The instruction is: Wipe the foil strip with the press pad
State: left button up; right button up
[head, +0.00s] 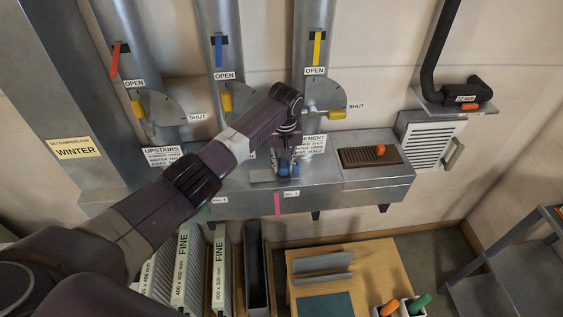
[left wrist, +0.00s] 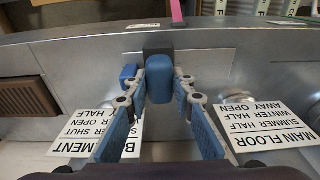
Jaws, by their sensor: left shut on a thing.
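My left gripper (head: 286,163) reaches down over the grey metal duct, and its fingers are shut on a blue press pad (head: 283,169). In the left wrist view the rounded blue pad (left wrist: 160,80) sits between the two blue-lined fingertips of my left gripper (left wrist: 160,92), with a dark block at its far end. A paler, shiny strip, seemingly the foil strip (head: 260,176), lies flat on the duct top under the pad. In the left wrist view the foil strip (left wrist: 212,63) shows on both sides of the pad. Whether the pad touches it I cannot tell. My right gripper is out of view.
A small blue block (left wrist: 128,75) stands beside the pad. Sign cards, "MAIN FLOOR" (left wrist: 265,124) and "BASEMENT" (left wrist: 98,131), flank my gripper. A brown grille (head: 370,157) with an orange knob lies right on the duct. A pink tag (head: 277,203) hangs at the front edge.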

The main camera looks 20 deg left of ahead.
aim_at(252, 175)
pick_arm(q)
jog(key=shift+s+a+r, duration=0.1)
jog(key=shift+s+a, duration=0.05)
jog(key=shift+a, duration=0.1)
jog(key=shift+s+a, duration=0.3)
jog(key=shift+a, duration=0.35)
jog(key=shift+s+a, duration=0.25)
jog(key=shift+a, duration=0.4)
jog(key=shift+s+a, duration=0.3)
jog(key=shift+a, duration=0.35)
jog(key=shift+s+a+f, duration=0.1)
jog(key=shift+s+a, duration=0.3)
jog(key=shift+a, duration=0.35)
jog(key=shift+s+a+f, duration=0.1)
jog(key=shift+s+a, duration=0.35)
jog(key=shift+a, duration=0.35)
jog(key=shift+s+a, duration=0.4)
jog(key=shift+a, duration=0.35)
jog(key=shift+w+d+r, duration=0.1)
jog(key=shift+r, duration=2.95)
